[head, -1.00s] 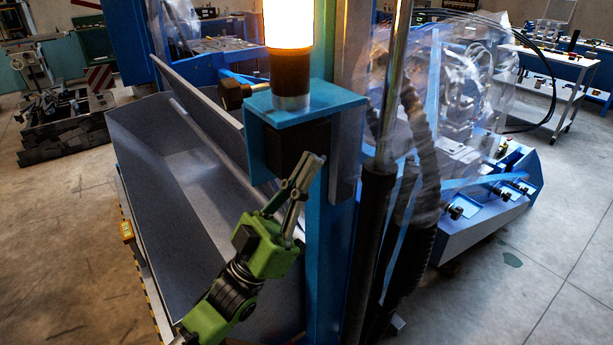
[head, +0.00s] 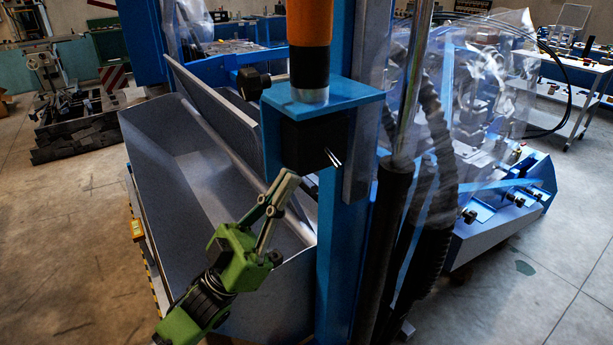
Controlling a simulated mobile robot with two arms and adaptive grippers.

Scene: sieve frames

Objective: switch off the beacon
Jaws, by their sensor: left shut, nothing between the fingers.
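The beacon (head: 310,40) stands at the top centre on a blue bracket (head: 345,97). Its orange cylinder is unlit, and its top is cut off by the picture's edge. A black box (head: 305,146) sits under the bracket, with a small bright metal lever (head: 332,157) sticking out on its right side. My left gripper (head: 284,183) is green with grey fingers. It is shut and empty, below and left of the lever and apart from it in the picture. My right gripper is not in view.
A blue post (head: 345,240) stands right of the gripper, with a black pole (head: 385,230) and ribbed hoses beside it. A large grey trough (head: 170,165) lies behind and left of my arm. Clear floor (head: 70,250) shows at the left.

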